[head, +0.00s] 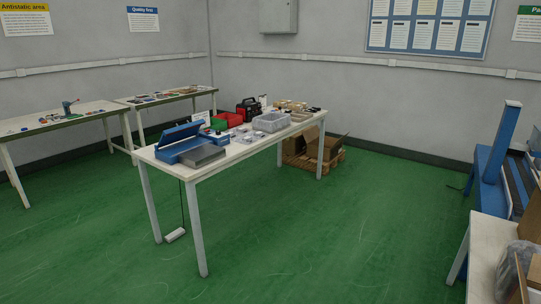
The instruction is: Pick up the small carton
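An open brown cardboard box (326,149) with raised flaps sits low behind the far end of the middle table. Small tan items (291,105) lie at the far right end of that table; they are too small to tell whether one is a small carton. A brown cardboard edge (534,268) shows at the lower right, cut off by the picture's edge. Neither of my grippers is in view.
The middle white table (235,157) holds a blue case (180,140), a grey bin (271,122), red and green bins. Two more tables stand at left. A blue-framed bench (490,165) and a white-topped table (488,245) stand at right. Green floor (340,230) between is clear.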

